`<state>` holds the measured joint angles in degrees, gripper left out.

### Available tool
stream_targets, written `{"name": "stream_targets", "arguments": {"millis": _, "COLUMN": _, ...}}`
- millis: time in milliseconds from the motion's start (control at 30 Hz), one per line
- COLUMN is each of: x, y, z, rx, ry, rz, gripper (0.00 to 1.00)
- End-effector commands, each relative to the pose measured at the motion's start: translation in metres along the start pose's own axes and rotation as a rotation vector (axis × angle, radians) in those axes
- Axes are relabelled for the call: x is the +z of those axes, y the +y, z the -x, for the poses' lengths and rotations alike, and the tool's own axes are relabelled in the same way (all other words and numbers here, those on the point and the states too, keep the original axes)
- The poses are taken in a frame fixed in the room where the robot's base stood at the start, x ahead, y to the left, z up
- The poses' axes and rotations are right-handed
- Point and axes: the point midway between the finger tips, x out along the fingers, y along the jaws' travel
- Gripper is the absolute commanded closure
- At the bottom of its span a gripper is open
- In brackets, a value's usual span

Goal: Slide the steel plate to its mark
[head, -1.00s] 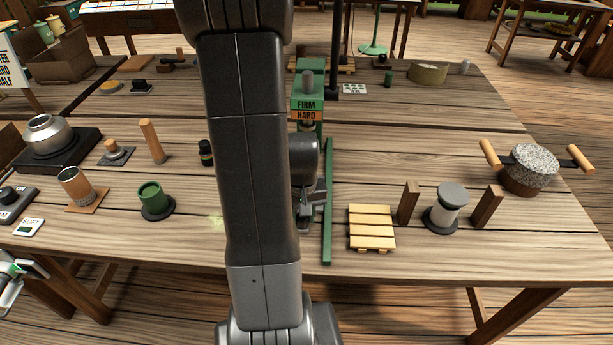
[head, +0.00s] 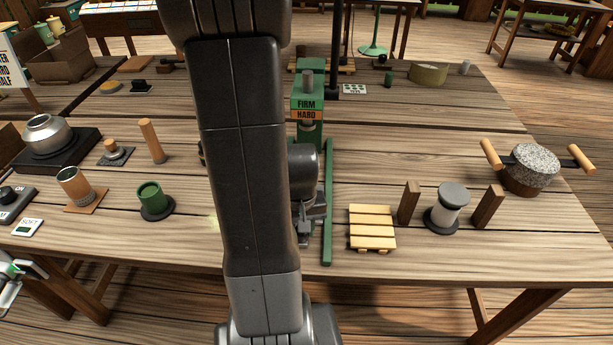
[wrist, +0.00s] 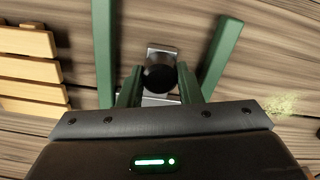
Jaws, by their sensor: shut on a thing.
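The steel plate (wrist: 163,52) is a small grey piece with a dark round knob (wrist: 160,77), seen in the wrist view between two green rails (wrist: 104,50). My gripper (wrist: 159,88) has its green fingers on both sides of the knob and is shut on it. In the head view my gripper (head: 309,205) is low between the rails, toward the table's near edge. The plate (head: 304,240) shows only partly there, under the gripper. My arm hides the left rail in the head view. I cannot make out the mark.
A green press (head: 308,105) labelled FIRM and HARD stands behind the rails. A slatted wooden pallet (head: 371,228) lies close to the right rail (head: 327,215). A yellowish patch (head: 213,222) lies on the wood to the left. A green cup (head: 152,199) stands farther left.

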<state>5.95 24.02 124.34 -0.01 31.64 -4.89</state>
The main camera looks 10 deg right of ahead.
Motion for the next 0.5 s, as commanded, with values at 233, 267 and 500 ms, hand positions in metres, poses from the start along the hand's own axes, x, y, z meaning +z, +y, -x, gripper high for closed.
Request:
{"name": "stream_targets", "arguments": {"millis": 233, "x": 0.011, "y": -0.003, "z": 0.0, "rx": 0.0, "ry": -0.002, "rz": 0.0, "gripper": 0.91}}
{"name": "stream_targets", "arguments": {"millis": 267, "x": 0.012, "y": -0.003, "z": 0.0, "rx": 0.0, "ry": -0.001, "rz": 0.0, "gripper": 0.91}}
{"name": "stream_targets", "arguments": {"millis": 500, "x": 0.021, "y": -0.006, "z": 0.0, "rx": 0.0, "ry": -0.001, "rz": 0.001, "gripper": 0.91}}
